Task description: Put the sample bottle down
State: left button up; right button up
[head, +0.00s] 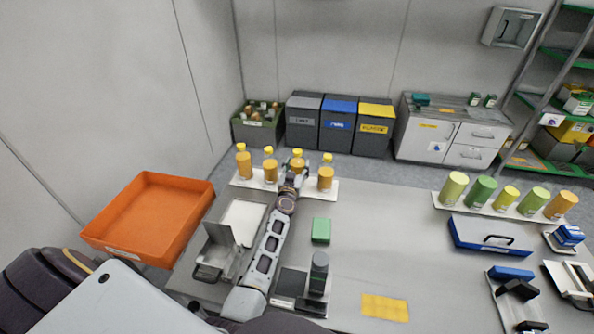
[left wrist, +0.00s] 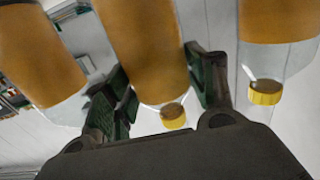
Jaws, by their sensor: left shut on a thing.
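My left gripper (head: 299,170) is at the row of orange bottles at the back of the table. It is shut on the sample bottle (head: 297,155), which has orange contents and a yellow cap. In the left wrist view the sample bottle (left wrist: 150,45) stands between the two green-padded fingers (left wrist: 165,92), its cap toward the bottom of the picture. In the head view the gripper hides its lower part, so I cannot tell whether its base touches the white tray (head: 333,189). My right gripper is not in view.
Similar bottles stand to the left (head: 243,163) and right (head: 326,178) of the held one, close by. An orange bin (head: 150,215) is at the left. The table's middle is mostly clear.

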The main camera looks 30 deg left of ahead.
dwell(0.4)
pick_arm(q)
jog(key=shift+f, duration=0.2)
jog(key=o, duration=1.1)
jog(key=shift+f, duration=0.1)
jog(key=o, duration=0.4)
jog(key=shift+r, duration=0.2)
